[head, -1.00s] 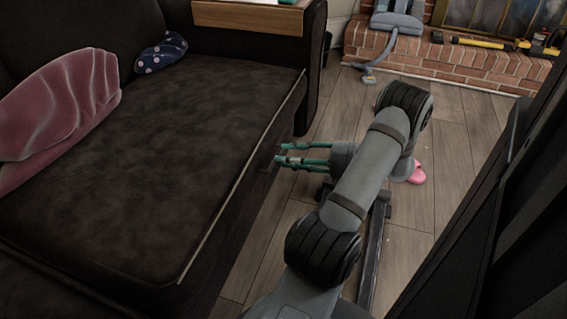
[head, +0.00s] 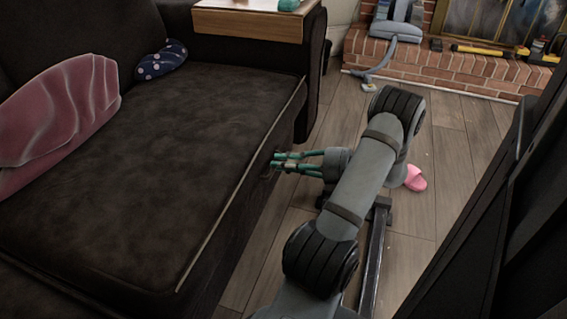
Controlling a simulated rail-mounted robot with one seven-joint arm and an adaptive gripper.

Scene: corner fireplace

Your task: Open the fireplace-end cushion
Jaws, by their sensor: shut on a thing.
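The fireplace-end cushion (head: 190,140) is a dark brown, wide sofa seat with pale piping along its front edge. It lies flat and looks closed. My gripper (head: 272,164) is at the front face of the sofa, just below the piping, towards the far end. Its green fingers point left and are shut on a small dark handle at the cushion's front. The handle is mostly hidden by the fingertips and is hard to make out.
A pink blanket (head: 60,112) and a blue dotted pillow (head: 161,60) lie on the sofa. A wooden armrest tray (head: 250,22) is behind. A pink slipper (head: 415,180) lies on the wooden floor. A vacuum (head: 398,28) stands by the brick hearth (head: 440,62).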

